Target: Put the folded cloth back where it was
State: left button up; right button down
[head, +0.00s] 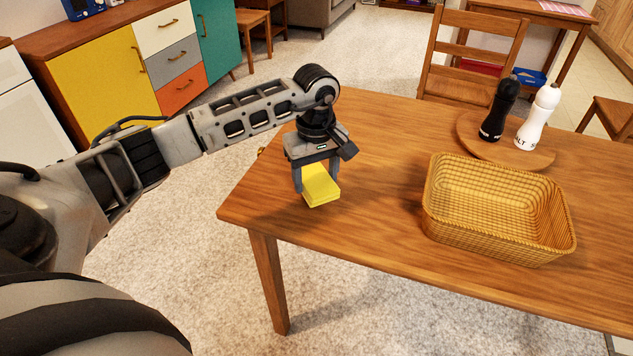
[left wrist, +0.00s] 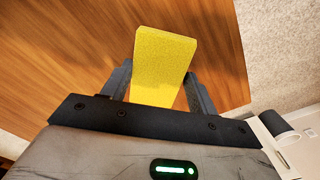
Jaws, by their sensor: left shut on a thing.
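The folded cloth (head: 321,186) is a small yellow block-like piece. My left gripper (head: 317,178) is shut on it, with one finger on each side, near the left end of the wooden table (head: 365,215). In the left wrist view the yellow cloth (left wrist: 164,62) stands out between the two dark fingers (left wrist: 160,90), with the table top behind it. I cannot tell for sure whether the cloth touches the table or hangs just above it. My right gripper is not in view.
An empty wicker basket (head: 498,245) stands on the table to the right. Behind it a round wooden board (head: 537,158) carries a black mill (head: 499,112) and a white mill (head: 537,118). A chair (head: 470,60) stands behind the table. The table top between gripper and basket is clear.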

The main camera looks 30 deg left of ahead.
pick_arm(q)
notch_tip(320, 180, down, 2)
jog(key=shift+d+f, duration=0.1)
jog(key=shift+f, duration=0.2)
jog(key=o, duration=0.9)
jog(key=shift+o, duration=0.2)
jog(key=shift+r, duration=0.1)
